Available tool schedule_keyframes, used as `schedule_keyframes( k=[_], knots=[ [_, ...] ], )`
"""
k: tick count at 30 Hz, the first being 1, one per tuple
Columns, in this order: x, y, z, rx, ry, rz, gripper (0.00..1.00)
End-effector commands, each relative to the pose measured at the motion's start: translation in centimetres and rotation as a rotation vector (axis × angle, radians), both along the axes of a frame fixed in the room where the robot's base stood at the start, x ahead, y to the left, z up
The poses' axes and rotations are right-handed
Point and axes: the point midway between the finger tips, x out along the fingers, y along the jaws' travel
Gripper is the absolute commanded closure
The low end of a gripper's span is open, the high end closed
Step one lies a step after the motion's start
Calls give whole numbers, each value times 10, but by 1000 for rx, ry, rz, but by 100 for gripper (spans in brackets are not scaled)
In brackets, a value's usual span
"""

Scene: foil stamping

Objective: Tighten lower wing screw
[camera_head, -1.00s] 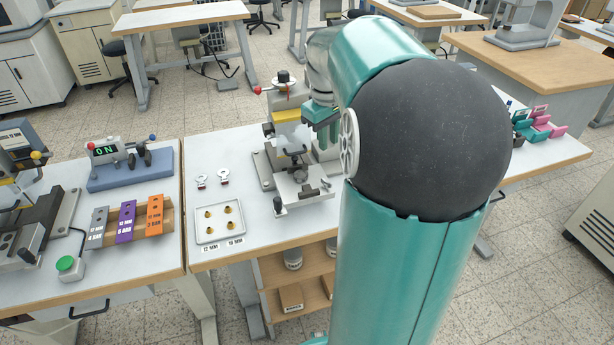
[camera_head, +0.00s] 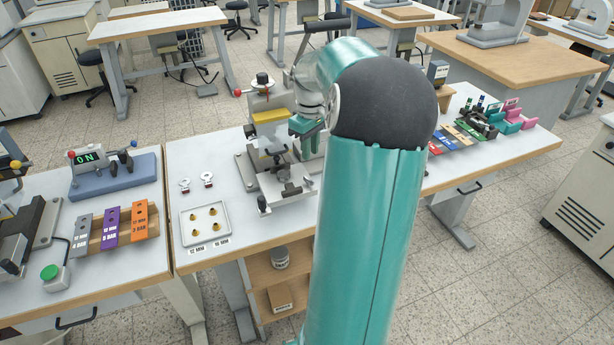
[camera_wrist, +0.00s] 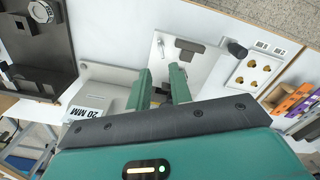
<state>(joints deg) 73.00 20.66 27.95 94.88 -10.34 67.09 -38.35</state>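The foil stamping machine (camera_head: 270,118), with a yellow block and a red-knobbed lever, stands on the middle table. My gripper (camera_head: 306,130) is beside its right side in the head view. I cannot make out the lower wing screw in either view. It may be hidden behind the fingers or the machine. The machine's base plate (camera_wrist: 192,71), with a dark block on it, lies past the fingertips in the wrist view.
A white tray (camera_head: 182,244) with several brass pieces lies left of the machine; the wrist view also shows it (camera_wrist: 236,82). A white block labelled 20 MM (camera_wrist: 95,98) is left of the fingers. Coloured bars (camera_head: 466,134) lie on the table right of my arm.

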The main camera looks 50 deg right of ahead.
Motion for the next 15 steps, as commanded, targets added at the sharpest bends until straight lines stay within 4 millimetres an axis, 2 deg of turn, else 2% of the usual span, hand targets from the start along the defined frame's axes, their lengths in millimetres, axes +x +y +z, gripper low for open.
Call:
schedule_keyframes(
  k=[3, 9, 15],
  knots=[
    [-1, 1, -25, 4, 2, -1, 79],
    [1, 3, -64, 3, 2, 2, 79],
    [2, 4, -92, 1, 1, 4, 79]
  ],
)
